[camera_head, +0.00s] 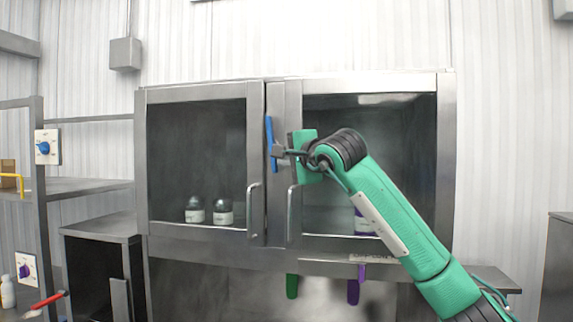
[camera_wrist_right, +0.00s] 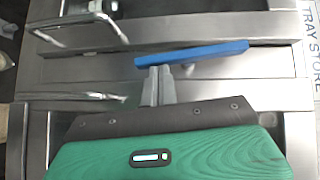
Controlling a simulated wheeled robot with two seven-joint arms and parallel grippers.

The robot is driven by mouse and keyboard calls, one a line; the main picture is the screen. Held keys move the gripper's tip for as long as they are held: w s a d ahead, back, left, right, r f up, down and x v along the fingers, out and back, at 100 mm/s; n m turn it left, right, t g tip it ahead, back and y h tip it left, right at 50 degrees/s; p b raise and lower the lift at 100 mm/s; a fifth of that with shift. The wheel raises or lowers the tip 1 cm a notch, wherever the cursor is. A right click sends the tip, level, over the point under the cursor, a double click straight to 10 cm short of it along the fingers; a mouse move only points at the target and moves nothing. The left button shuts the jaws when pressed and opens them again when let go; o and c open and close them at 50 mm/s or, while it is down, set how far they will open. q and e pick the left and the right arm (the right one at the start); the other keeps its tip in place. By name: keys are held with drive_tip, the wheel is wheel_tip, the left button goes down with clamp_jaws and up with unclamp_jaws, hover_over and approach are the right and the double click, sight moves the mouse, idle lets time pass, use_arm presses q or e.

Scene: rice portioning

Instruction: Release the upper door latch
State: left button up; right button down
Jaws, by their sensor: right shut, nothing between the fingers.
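The upper door latch is a blue bar (camera_head: 269,140) on the strip between the cabinet's two upper glass doors. It stands nearly upright in the head view. In the wrist view the blue latch (camera_wrist_right: 205,52) lies across the picture, just beyond my fingertips. My right gripper (camera_head: 277,150) is shut and empty, with its tips at the side of the latch. In the wrist view the right gripper's fingers (camera_wrist_right: 158,75) are together, close against the bar; I cannot tell whether they touch it. My left gripper is not in view.
The left door handle (camera_head: 253,208) and right door handle (camera_head: 292,212) stick out below the latch. Jars (camera_head: 222,212) stand behind the left glass. Green (camera_head: 292,286) and purple (camera_head: 353,291) levers hang below the cabinet. Switch panels are at the far left.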

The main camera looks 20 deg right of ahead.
drive_tip(key=shift+w+a+f+b, duration=0.2)
drive_tip(key=shift+a+f+b, duration=0.15)
drive_tip(key=shift+b, duration=0.6)
